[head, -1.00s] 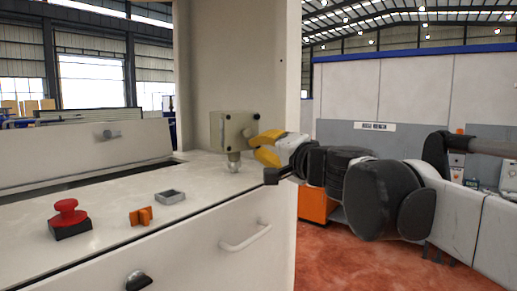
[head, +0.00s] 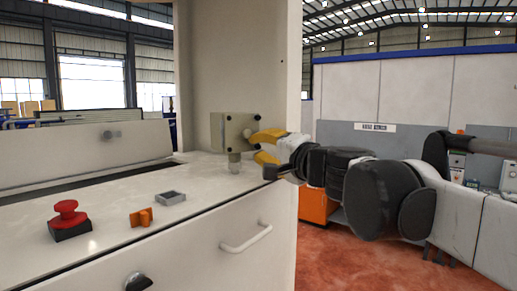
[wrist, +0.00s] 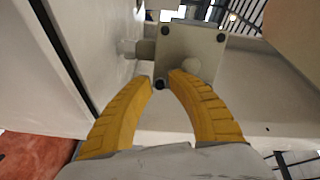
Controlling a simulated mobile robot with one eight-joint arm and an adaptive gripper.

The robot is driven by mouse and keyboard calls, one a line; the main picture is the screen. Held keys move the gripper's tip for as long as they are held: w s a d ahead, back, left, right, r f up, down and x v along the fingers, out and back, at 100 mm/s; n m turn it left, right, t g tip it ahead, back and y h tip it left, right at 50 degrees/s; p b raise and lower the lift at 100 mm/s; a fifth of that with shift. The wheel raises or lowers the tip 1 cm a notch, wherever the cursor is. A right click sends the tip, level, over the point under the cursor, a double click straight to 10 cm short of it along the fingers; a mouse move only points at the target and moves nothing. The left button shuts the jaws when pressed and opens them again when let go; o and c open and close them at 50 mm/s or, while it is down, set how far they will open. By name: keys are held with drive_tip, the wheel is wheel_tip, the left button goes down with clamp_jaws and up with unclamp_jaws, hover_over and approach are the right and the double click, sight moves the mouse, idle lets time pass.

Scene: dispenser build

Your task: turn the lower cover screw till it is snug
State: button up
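A grey-beige box (head: 228,128) stands on a short stem above the white machine top. Its cover faces my gripper, and dark screws show at its corners. In the wrist view the box's cover (wrist: 193,52) fills the upper middle. The lower cover screw (wrist: 160,84) is a dark round head at the cover's lower left corner there. My gripper (wrist: 160,77) has two yellow curved fingers, with their tips on either side of this screw and a gap between them. In the head view my gripper (head: 254,146) is at the box's right side. Whether the tips touch the screw is unclear.
On the white machine top (head: 100,205) are a red button on a black base (head: 68,219), an orange part (head: 141,217) and a grey square ring (head: 171,198). A drawer handle (head: 246,238) is on the front. A tall pale column stands behind the box.

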drive_tip(key=v, duration=1.2)
drive_tip(key=s+f+n+g+h+b, duration=0.3)
drive_tip(key=f+b, duration=0.7)
drive_tip(key=f, duration=1.1)
drive_tip(key=s+f+n+g+b, duration=0.4)
drive_tip(key=f+b, duration=0.7)
drive_tip(key=f, duration=1.1)
drive_tip(key=s+d+f+h+b, duration=0.2)
drive_tip(key=s+d+f+b, duration=0.1)
drive_tip(key=f, duration=0.7)
drive_tip(key=s+d+f+h+b, duration=0.2)
drive_tip(key=d+f+b, duration=0.3)
drive_tip(key=f, duration=0.5)
drive_tip(key=s+d+f+n+g+h+b, duration=0.1)
drive_tip(key=s+d+f+h+b, duration=0.1)
drive_tip(key=s+d+f+b, duration=0.2)
wheel_tip(320, 180, down, 6)
drive_tip(key=s+b, duration=0.1)
drive_tip(key=b, duration=0.2)
drive_tip(key=shift+h, duration=0.3)
drive_tip(key=shift+f, duration=0.1)
